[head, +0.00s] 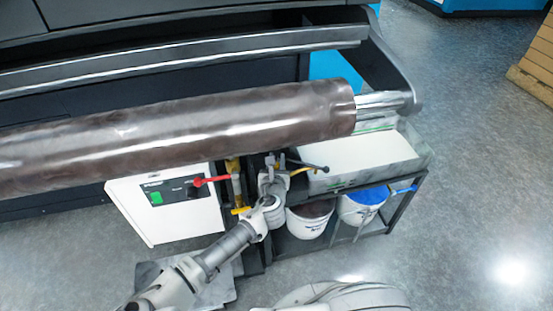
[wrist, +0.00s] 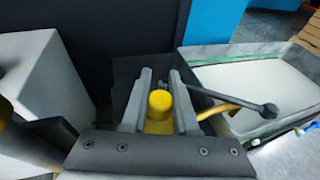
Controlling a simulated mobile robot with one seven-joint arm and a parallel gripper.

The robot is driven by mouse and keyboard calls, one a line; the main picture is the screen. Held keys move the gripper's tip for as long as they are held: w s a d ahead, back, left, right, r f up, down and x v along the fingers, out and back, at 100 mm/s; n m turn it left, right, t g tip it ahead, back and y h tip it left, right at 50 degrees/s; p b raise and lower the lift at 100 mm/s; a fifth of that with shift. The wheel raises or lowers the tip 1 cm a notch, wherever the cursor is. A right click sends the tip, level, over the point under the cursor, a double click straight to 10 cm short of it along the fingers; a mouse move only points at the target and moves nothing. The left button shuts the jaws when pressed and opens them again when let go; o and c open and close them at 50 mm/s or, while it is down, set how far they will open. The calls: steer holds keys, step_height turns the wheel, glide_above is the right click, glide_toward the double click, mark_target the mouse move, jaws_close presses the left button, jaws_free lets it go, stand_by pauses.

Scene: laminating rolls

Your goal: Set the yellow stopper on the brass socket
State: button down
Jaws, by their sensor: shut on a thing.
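The yellow stopper (wrist: 160,103) shows in the wrist view as a short round yellow piece between the two grey fingers of my gripper (wrist: 161,78). My gripper is shut on it. More yellow shows just below its round top, toward the palm. In the head view my gripper (head: 279,161) is beside the pipework under the big roll, and the stopper cannot be made out there. I cannot pick out the brass socket in either view. Whether the stopper touches anything beyond the fingers is not clear.
The large brown roll (head: 240,125) hangs above. Two buckets (head: 310,221) stand at lower right.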

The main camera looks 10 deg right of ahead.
steer(key=shift+f, duration=0.25)
steer(key=c, duration=0.7)
jaws_free()
steer(key=shift+r, duration=0.3)
steer(key=p+v, duration=0.1)
steer(key=v, duration=0.5)
steer(key=p+v, duration=0.2)
steer(key=v, duration=0.4)
steer(key=shift+r, duration=0.25)
steer(key=shift+s, duration=0.1)
